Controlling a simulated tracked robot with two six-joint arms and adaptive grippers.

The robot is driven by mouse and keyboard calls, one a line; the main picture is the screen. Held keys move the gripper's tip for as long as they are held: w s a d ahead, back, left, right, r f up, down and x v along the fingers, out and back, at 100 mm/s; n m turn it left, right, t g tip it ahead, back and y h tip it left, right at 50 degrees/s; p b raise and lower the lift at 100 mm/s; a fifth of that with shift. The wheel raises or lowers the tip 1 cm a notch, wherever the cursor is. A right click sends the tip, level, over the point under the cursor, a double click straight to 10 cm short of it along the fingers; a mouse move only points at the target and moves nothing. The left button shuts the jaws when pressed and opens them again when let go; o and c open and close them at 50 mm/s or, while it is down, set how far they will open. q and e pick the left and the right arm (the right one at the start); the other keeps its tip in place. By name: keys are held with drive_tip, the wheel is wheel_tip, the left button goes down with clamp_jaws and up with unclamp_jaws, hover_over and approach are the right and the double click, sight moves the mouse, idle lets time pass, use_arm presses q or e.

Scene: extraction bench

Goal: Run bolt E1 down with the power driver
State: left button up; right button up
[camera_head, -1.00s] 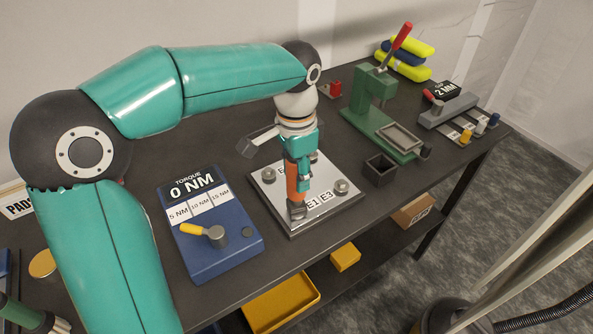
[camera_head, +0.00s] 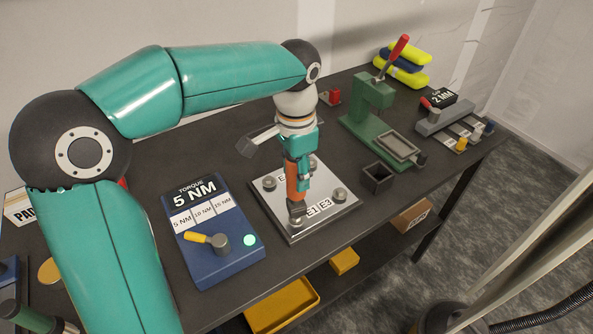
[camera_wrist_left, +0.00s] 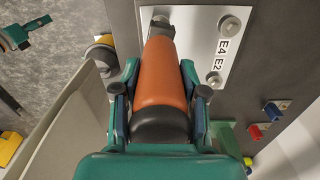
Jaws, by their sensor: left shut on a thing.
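My left gripper (camera_head: 298,172) is shut on the orange power driver (camera_head: 292,188), which stands roughly upright over the metal plate (camera_head: 338,218). The driver also shows in the left wrist view (camera_wrist_left: 161,75) between the fingers. Its dark nose is at the near corner bolt (camera_head: 296,221), beside the E1 label (camera_head: 312,211); exact contact is hard to see. Other bolts sit on the plate, including one near E3 (camera_head: 339,194). The blue torque box (camera_head: 215,265) reads 5 NM, its round lamp (camera_head: 250,240) is lit pale green. My right gripper is not in view.
A green press (camera_head: 370,105) with a red-tipped lever stands behind and right of the plate. A small dark open box (camera_head: 377,178) is close to the plate's right. A grey gauge block (camera_head: 445,115) is farther right. Yellow bins (camera_head: 283,304) sit on the shelf below.

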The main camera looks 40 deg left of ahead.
use_arm(q)
drive_tip(key=shift+r+p, duration=0.5)
drive_tip(key=shift+r, duration=0.85)
